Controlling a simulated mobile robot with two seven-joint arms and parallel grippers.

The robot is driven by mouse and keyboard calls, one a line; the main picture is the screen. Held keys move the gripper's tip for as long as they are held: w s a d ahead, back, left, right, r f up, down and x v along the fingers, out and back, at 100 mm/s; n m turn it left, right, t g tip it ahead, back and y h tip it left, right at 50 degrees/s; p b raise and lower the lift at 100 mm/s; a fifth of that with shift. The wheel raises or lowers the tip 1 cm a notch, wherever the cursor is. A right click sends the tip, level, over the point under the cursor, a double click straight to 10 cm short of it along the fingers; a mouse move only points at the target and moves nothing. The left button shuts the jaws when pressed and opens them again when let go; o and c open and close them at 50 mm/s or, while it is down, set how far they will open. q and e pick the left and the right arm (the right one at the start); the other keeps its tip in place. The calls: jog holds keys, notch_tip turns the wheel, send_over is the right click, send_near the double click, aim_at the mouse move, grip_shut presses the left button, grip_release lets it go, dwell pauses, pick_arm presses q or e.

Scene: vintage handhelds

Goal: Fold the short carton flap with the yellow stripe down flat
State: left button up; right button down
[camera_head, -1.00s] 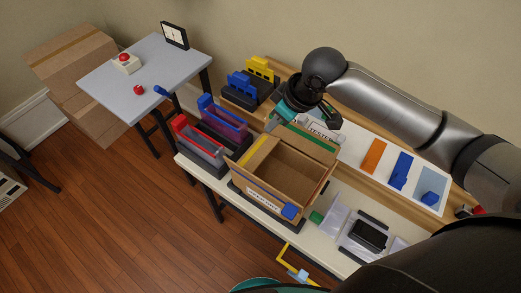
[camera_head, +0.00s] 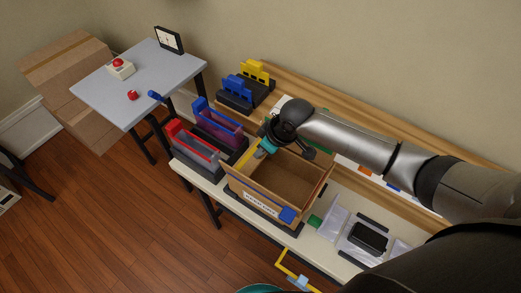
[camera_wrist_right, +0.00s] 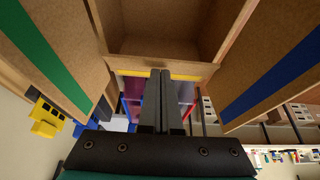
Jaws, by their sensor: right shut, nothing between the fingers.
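The open carton (camera_head: 262,204) stands on the near table with its flaps raised or spread. The yellow-striped short flap is at its left end, mostly behind my right gripper (camera_head: 260,154) in the head view. In the right wrist view the yellow stripe (camera_wrist_right: 205,77) is a thin band along the carton's near edge, seen almost edge-on, so I cannot tell its exact angle. My right gripper's fingers (camera_wrist_right: 160,72) are shut and empty. Their tips overlap the stripe; contact is unclear. My left gripper is not in view.
In the wrist view, the green-striped flap (camera_wrist_right: 45,55) and blue-striped flap (camera_wrist_right: 270,95) flank the fingers. Red bin (camera_head: 193,145) and blue bin (camera_head: 217,124) stand left of the carton. A phone-like black device (camera_head: 368,236) lies to the right.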

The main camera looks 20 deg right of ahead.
jog(key=shift+s+d+f+t+y+p, duration=0.45)
jog(key=shift+s+f+t, duration=0.1)
jog(key=shift+f, duration=0.5)
jog(key=shift+r+p, duration=0.85)
jog(key=shift+p, duration=0.15)
